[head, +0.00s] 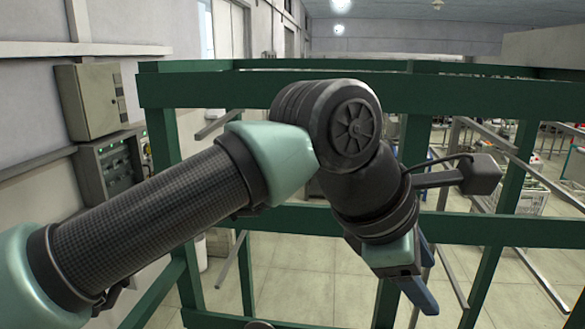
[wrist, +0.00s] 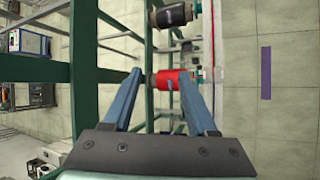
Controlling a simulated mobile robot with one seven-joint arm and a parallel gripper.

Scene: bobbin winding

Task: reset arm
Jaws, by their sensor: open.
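My arm reaches across the head view, with my gripper (head: 420,278) pointing down at the right, in front of a green frame. In the wrist view my gripper (wrist: 161,78) has its two blue fingers spread apart. Neither bobbin can be made out in the head view.
Green frame beams (head: 270,90) surround the arm in the head view. Grey control boxes (head: 92,98) hang on the left wall. Racks and equipment stand at the far right. The wrist view shows open tiled floor (wrist: 285,115) at right, with a purple strip (wrist: 266,73).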

